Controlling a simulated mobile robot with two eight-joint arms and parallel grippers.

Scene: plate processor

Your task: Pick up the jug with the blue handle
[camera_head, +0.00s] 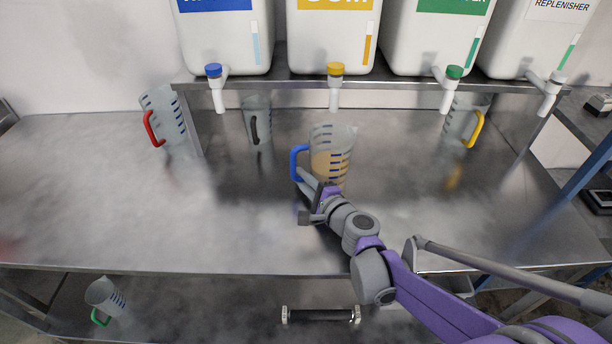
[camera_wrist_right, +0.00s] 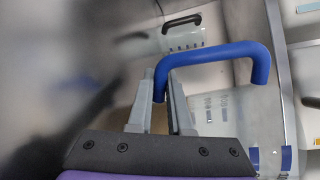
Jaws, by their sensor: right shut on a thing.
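The jug with the blue handle (camera_head: 333,148) is a clear measuring jug with dark marks and a yellowish lower part. It is upright near the middle of the metal table; I cannot tell whether its base touches the surface. My right gripper (camera_head: 304,180) is at the lower end of the blue handle, on the jug's left side. In the right wrist view, my right gripper's fingers (camera_wrist_right: 161,98) are shut on one end of the blue handle (camera_wrist_right: 215,54). The fingertips are partly hidden by the handle. My left gripper is not in view.
A red-handled jug (camera_head: 165,115), a black-handled jug (camera_head: 257,120) and a yellow-handled jug (camera_head: 462,118) stand at the back. White tanks with taps (camera_head: 335,84) overhang them. A green-handled jug (camera_head: 107,297) is on the lower shelf. The table's left (camera_head: 90,200) is clear.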

